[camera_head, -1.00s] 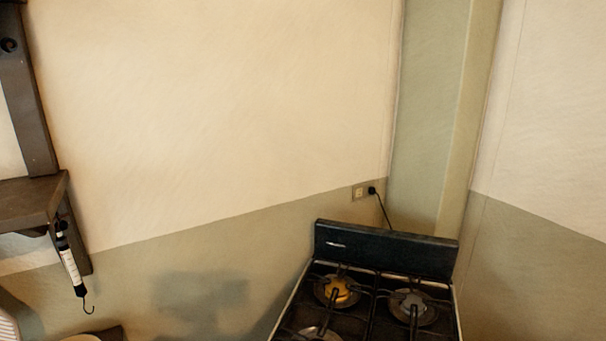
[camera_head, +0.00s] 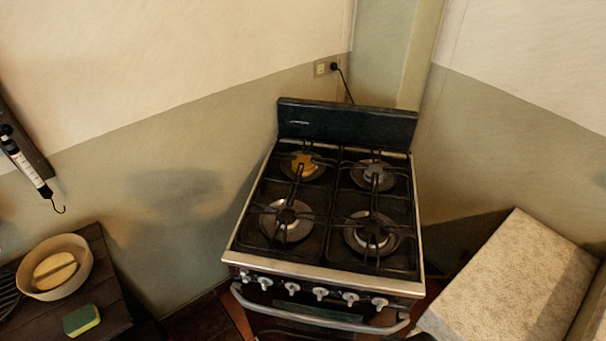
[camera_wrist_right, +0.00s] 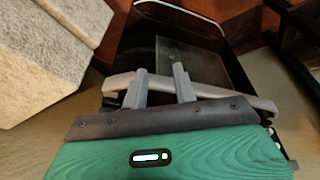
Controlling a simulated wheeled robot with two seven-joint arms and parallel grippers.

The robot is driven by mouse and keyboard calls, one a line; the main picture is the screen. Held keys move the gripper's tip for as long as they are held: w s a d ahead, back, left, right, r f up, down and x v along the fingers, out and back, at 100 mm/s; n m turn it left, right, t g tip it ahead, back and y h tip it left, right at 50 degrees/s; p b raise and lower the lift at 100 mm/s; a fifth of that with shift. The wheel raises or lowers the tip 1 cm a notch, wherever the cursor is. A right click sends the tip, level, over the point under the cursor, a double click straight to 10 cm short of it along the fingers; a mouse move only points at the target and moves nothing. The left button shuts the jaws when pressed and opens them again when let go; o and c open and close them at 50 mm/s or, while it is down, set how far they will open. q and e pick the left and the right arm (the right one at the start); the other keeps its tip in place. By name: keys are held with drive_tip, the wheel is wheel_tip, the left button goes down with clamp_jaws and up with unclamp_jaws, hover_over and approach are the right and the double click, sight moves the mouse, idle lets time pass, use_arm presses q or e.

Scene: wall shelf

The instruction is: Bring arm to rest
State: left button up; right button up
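My right gripper (camera_wrist_right: 162,84) shows in the right wrist view. Its two grey fingers stand apart with a gap between them, and I see nothing held. Beyond the fingers is a dark glossy panel (camera_wrist_right: 185,62), which looks like part of the stove. Neither gripper shows in the head view. My left gripper and left arm are out of sight.
A black gas stove (camera_head: 330,215) stands in the corner. A pale speckled counter block (camera_head: 515,285) is to its right. At the left, a dark wooden surface (camera_head: 112,300) bears a bowl (camera_head: 82,270) and a sponge (camera_head: 82,320). A hanging scale (camera_head: 22,160) hangs above.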

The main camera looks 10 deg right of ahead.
drive_tip(key=s+f+g, duration=0.1)
drive_tip(key=s+f, duration=0.1)
drive_tip(key=f, duration=1.1)
drive_tip(key=s+f, duration=0.3)
drive_tip(key=f, duration=1)
drive_tip(key=s+d+f, duration=0.2)
drive_tip(key=s+f, duration=0.5)
drive_tip(key=s, duration=0.1)
drive_tip(key=s+d+f+g, duration=0.1)
drive_tip(key=s+f, duration=0.7)
drive_tip(key=shift+s+d+f, duration=0.2)
drive_tip(key=shift+s+d, duration=0.15)
drive_tip(key=shift+s, duration=0.05)
